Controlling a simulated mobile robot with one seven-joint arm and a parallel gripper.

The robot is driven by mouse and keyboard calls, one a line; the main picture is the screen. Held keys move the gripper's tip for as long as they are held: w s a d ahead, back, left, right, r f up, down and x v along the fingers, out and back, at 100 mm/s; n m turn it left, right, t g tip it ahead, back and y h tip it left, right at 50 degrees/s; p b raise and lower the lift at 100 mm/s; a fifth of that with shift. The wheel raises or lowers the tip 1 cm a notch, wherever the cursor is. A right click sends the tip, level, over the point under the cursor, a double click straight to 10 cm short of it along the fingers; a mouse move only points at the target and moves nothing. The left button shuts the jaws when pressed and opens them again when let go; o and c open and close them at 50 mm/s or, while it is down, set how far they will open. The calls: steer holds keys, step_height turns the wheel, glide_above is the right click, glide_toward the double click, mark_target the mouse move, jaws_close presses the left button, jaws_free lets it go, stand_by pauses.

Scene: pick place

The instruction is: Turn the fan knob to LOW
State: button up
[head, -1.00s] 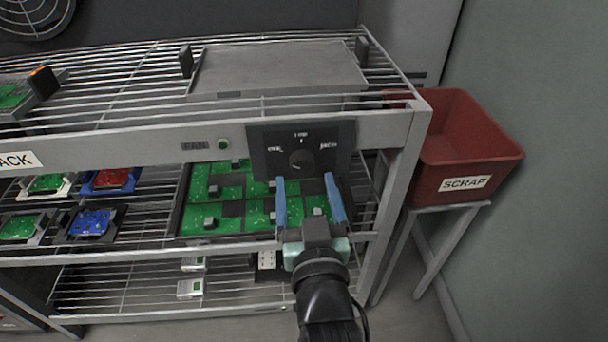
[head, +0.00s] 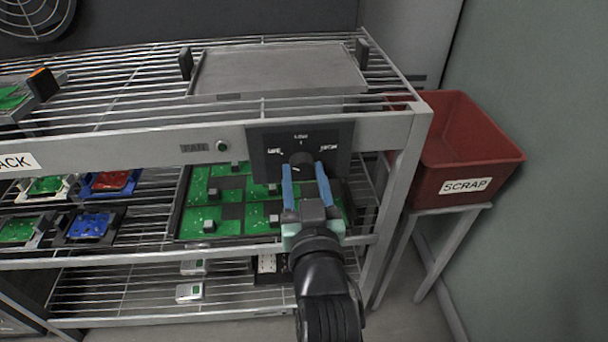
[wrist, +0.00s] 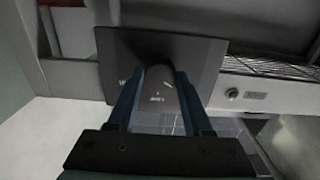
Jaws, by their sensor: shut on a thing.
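The fan knob (head: 301,159) is a dark round dial on a black panel (head: 340,136) at the shelf's front rail. LOW is printed above it, with blurred labels at left and right. My gripper (head: 305,168) points at the panel from in front and below. Its two blue fingers are shut on the knob, one on each side. The wrist view also shows the knob (wrist: 158,76) between the fingertips. A small pale mark shows on the knob, but I cannot tell which label it points to.
A FAN label and a round green button (head: 222,146) are left of the panel. Below, a tray of green circuit boards (head: 200,190) sits on the wire shelf. A red SCRAP bin (head: 480,160) stands at right. A grey tray (head: 280,68) lies on top.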

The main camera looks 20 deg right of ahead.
jaws_close()
steer(key=m+p, duration=0.1)
steer(key=m, duration=0.1)
steer(key=m+p, duration=0.1)
steer(key=p, duration=0.1)
steer(key=shift+r+m, duration=0.2)
steer(key=shift+m, duration=0.2)
steer(key=m+p, duration=0.4)
steer(key=shift+f+m+p, duration=0.15)
steer(key=shift+m+p, duration=1.25)
steer(key=shift+m, duration=0.6)
